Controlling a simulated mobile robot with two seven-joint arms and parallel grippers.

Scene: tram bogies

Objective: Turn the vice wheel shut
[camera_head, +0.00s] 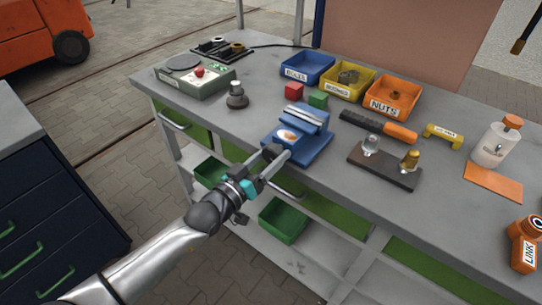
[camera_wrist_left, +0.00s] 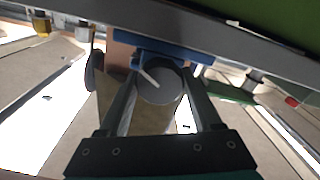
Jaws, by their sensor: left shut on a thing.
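The blue vice (camera_head: 314,149) stands at the front edge of the grey bench, with pale jaws and an orange-and-white oval on its front part. My left gripper (camera_head: 277,159) reaches up to the vice's front from the lower left. In the left wrist view, the grey round vice wheel (camera_wrist_left: 158,88) with a white line across it sits between the two fingers, and the gripper is shut on it. The blue vice body (camera_wrist_left: 172,52) shows behind the wheel. In the head view the wheel is mostly hidden by the fingers. My right gripper is not in view.
Blue, yellow and orange bins (camera_head: 390,97) stand behind the vice, with red and green blocks (camera_head: 318,99) nearer. A dark fixture board (camera_head: 384,167) lies to its right.

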